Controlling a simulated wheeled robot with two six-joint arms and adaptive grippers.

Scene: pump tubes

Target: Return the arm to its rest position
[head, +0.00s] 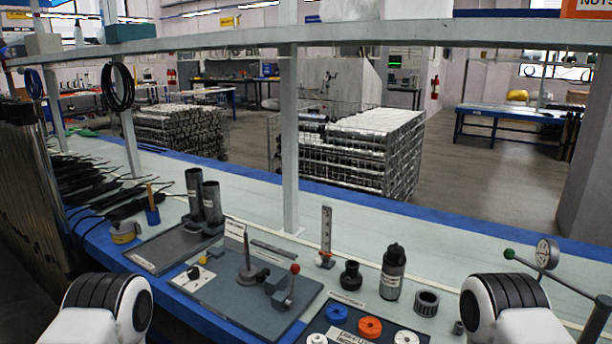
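Two white arm parts of mine with black ringed joints show at the bottom, one at the lower left and one at the lower right. Neither gripper is in view, so I cannot see their fingers or whether they hold anything. On the bench before me, two dark grey tubes (203,197) stand upright on a flat grey tray (160,254). A grey fixture plate (215,295) carries an upright rod (247,255) and a red-knobbed lever clamp (290,286).
A dark tray (320,325) holds blue, orange and white rings. A dark bottle (393,272), a black fitting (350,275), a grey ring (427,303) and a green-knobbed lever press (545,262) stand to the right. A white post (290,140) rises from the bench. Black strips lie at left.

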